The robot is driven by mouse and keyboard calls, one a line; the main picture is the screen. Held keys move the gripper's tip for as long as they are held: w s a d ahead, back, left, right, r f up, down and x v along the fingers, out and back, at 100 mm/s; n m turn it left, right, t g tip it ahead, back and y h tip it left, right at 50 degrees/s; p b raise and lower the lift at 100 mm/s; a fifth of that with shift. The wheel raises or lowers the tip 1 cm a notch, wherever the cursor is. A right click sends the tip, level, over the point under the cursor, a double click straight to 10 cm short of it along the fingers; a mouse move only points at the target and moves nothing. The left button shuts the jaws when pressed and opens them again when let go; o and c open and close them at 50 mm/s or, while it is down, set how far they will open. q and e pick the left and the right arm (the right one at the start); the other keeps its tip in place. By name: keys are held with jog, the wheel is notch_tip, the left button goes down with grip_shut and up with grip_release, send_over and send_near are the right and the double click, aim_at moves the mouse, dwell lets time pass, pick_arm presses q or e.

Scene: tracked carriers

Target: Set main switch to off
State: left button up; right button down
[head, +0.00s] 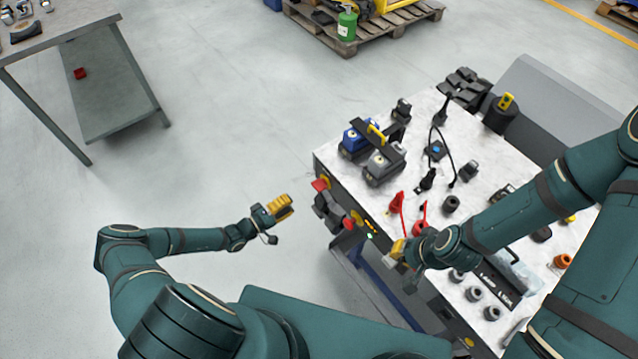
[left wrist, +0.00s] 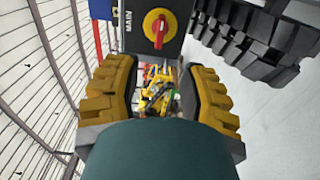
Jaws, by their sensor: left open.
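The main switch (left wrist: 158,28) is a red knob on a yellow disc, set in a grey plate marked MAIN. It shows at the top of the left wrist view, with its handle roughly parallel to the line of lettering. My left gripper (left wrist: 160,88) is open, its two yellow-padded fingers apart with nothing held; the switch is beyond the fingertips, not touched. In the head view my left gripper (head: 282,206) is left of the bench's near side, clear of it. My right gripper (head: 398,250) is over the bench edge; its fingers are too small to read.
The bench (head: 345,155) carries blue and grey small carriers, red cones, cables and several cylindrical parts. Black ribbed blocks (left wrist: 250,35) stand right of the switch in the left wrist view. A grey table (head: 60,30) and a pallet (head: 365,35) stand farther off. The floor left of the bench is clear.

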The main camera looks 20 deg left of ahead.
aim_at(315, 188)
pick_arm(q)
jog(key=x, duration=1.1)
jog(key=shift+w+d, duration=0.25)
grip_shut()
